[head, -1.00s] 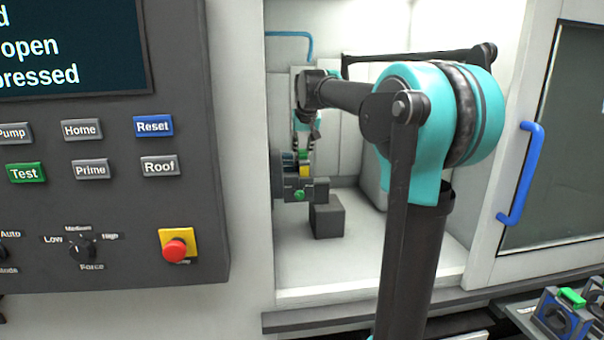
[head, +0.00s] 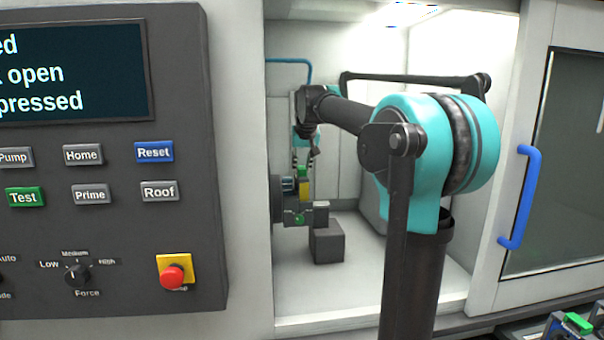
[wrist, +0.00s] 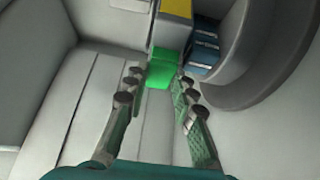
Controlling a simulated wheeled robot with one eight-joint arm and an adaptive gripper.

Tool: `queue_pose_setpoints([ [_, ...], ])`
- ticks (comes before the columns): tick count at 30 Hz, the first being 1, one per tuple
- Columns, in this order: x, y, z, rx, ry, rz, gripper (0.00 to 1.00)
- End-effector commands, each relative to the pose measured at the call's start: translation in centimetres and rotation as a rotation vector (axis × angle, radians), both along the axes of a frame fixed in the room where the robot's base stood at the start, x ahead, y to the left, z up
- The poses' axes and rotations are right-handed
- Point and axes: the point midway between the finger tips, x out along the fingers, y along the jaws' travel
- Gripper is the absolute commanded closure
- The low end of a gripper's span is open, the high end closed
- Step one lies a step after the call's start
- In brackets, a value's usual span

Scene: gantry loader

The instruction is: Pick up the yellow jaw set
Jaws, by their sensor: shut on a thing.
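The yellow jaw set (head: 305,190) is at the chuck (head: 277,200) inside the machine, with a green tab (head: 302,172) at its top end. In the wrist view the yellow body (wrist: 178,8) is at the top edge, partly out of frame, with the green tab (wrist: 160,73) nearer me. My gripper (head: 303,162) is above it, pointing down. In the wrist view my fingers (wrist: 159,82) stand on both sides of the green tab, shut on it. I cannot tell whether the jaw set still touches the chuck.
Blue parts (wrist: 204,45) sit close beside the jaw set. A grey holder with a green knob (head: 299,218) is below it. A dark grey block (head: 327,243) stands on the chamber floor. The control panel (head: 100,240) is at the left, and the glass door (head: 553,150) is slid right.

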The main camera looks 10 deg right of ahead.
Motion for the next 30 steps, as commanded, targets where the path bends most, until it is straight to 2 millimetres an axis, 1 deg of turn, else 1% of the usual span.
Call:
queue_pose_setpoints([
  [3, 0.0, 0.0, 1.9, 0.000, -0.001, 0.000, 1.00],
  [9, 0.0, 0.0, 5.1, 0.000, -0.001, 0.000, 1.00],
  [15, 0.0, 0.0, 7.5, 0.000, -0.001, 0.000, 1.00],
  [23, 0.0, 0.0, 9.7, 0.000, -0.001, 0.000, 1.00],
  [30, -2.0, 0.0, 9.5, 0.000, -0.001, 0.000, 1.00],
])
